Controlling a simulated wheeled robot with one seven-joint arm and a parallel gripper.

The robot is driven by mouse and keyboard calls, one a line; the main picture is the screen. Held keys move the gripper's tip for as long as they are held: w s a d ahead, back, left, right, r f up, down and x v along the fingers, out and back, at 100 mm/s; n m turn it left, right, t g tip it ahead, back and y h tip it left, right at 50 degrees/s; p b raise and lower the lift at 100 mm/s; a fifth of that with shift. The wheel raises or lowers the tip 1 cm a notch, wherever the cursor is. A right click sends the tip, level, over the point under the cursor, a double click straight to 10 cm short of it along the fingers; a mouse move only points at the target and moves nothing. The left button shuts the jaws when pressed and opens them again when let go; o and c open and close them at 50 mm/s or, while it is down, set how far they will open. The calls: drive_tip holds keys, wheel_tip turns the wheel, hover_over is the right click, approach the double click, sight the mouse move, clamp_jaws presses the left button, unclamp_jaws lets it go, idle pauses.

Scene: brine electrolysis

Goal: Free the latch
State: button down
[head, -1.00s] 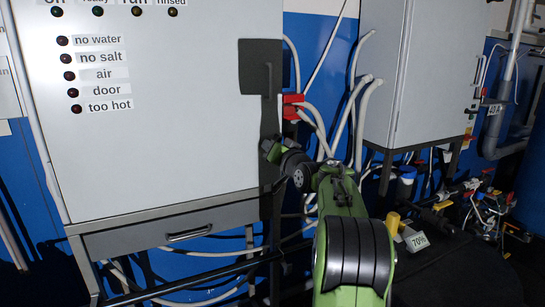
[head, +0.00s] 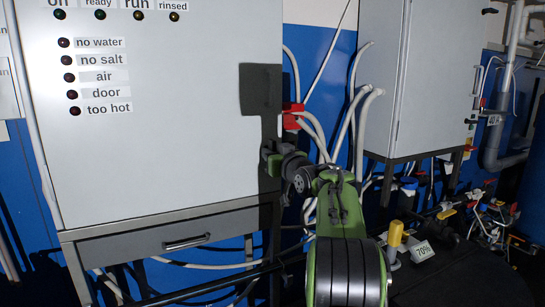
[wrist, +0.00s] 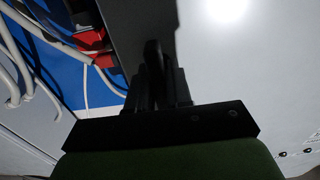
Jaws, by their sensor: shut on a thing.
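The tall grey cabinet (head: 160,140) stands at the left in the head view, with a flat door. My gripper (head: 268,156) is at the cabinet's right edge, below mid-height. In the wrist view my gripper (wrist: 154,78) is shut on a slim dark piece, the latch (wrist: 153,52), which stands between its two black fingers. The latch lies against the shadowed strip beside the bright door face. In the head view the latch is hidden behind the gripper, so I cannot tell its angle there.
Red fittings (head: 292,117) and pale hoses (head: 345,125) lie just right of the gripper. A drawer (head: 165,243) sits under the cabinet. A second grey cabinet (head: 430,75) stands at the right.

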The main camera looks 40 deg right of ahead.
idle(0.3)
drive_tip(key=c, duration=1.1)
unclamp_jaws()
drive_tip(key=b+v, duration=0.2)
drive_tip(key=v, duration=1.3)
drive_tip(key=shift+s+a, duration=0.15)
drive_tip(key=shift+s, duration=0.2)
